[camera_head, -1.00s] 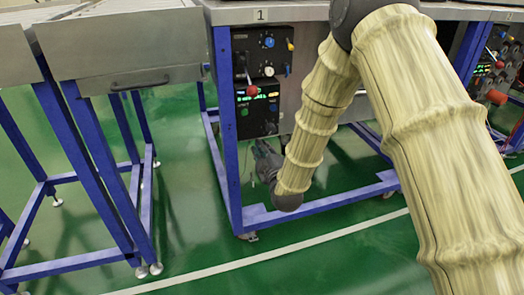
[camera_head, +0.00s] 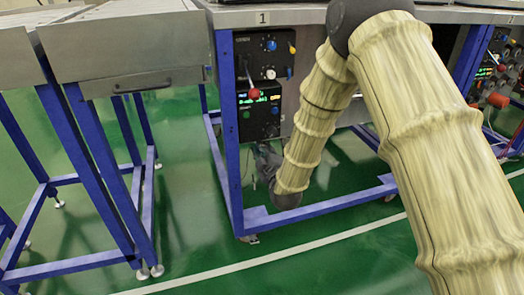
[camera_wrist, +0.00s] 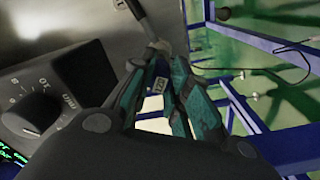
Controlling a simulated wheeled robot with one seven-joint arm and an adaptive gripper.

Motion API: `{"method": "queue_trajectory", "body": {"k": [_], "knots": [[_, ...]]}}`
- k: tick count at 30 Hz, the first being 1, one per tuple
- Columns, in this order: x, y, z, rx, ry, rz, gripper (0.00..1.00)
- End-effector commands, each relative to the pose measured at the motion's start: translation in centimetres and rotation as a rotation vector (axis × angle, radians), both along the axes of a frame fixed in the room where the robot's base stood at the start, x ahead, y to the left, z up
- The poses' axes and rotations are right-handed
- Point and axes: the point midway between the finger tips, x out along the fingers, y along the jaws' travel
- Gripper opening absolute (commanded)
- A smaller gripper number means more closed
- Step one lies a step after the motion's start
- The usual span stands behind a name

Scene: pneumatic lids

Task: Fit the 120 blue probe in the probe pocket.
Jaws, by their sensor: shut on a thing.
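My gripper (camera_wrist: 165,75) has its teal-padded fingers shut on the probe (camera_wrist: 162,68). A small pale tag with dark figures, likely 120, shows between the fingers. A grey stem reaches up from the fingertips toward the metal panel (camera_wrist: 75,22); I cannot tell whether it touches. In the head view my gripper (camera_head: 265,158) is small and dark, low beside the front of station 1, just below the black control boxes. The probe cannot be made out there. I cannot clearly pick out the probe pocket in either view.
In the wrist view a dial (camera_wrist: 35,112) is close at left. A thin dark cable (camera_wrist: 285,65) runs at right. Blue frame legs (camera_head: 226,135) stand near; green floor is open below.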

Motion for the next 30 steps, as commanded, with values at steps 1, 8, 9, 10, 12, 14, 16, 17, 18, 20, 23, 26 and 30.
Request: {"method": "queue_trajectory", "body": {"k": [1,8,9,10,12,14,16,17,18,20,23,26,30], "knots": [[0.1,0.0,0.0,0.0,-0.001,0.0,0.0],[0.5,0.2,0.0,0.0,-0.001,0.0,0.0],[0.5,0.2,0.0,0.0,-0.001,0.0,0.0],[0.6,0.2,0.0,0.0,-0.001,0.0,0.0],[0.7,0.2,0.0,0.0,-0.001,0.0,0.0],[0.8,0.2,0.0,0.0,-0.001,0.0,0.0],[0.9,0.3,0.0,0.0,-0.001,0.0,0.0],[0.9,0.3,0.0,0.0,-0.001,0.0,0.0],[1.0,0.3,0.0,0.0,-0.001,0.0,0.0],[1.1,0.3,0.0,0.0,-0.001,0.0,0.0],[1.3,0.4,0.0,0.0,-0.001,0.0,0.0],[1.4,0.4,0.0,0.0,-0.001,0.0,0.0],[1.6,0.5,0.0,0.0,-0.001,0.0,0.0]]}}
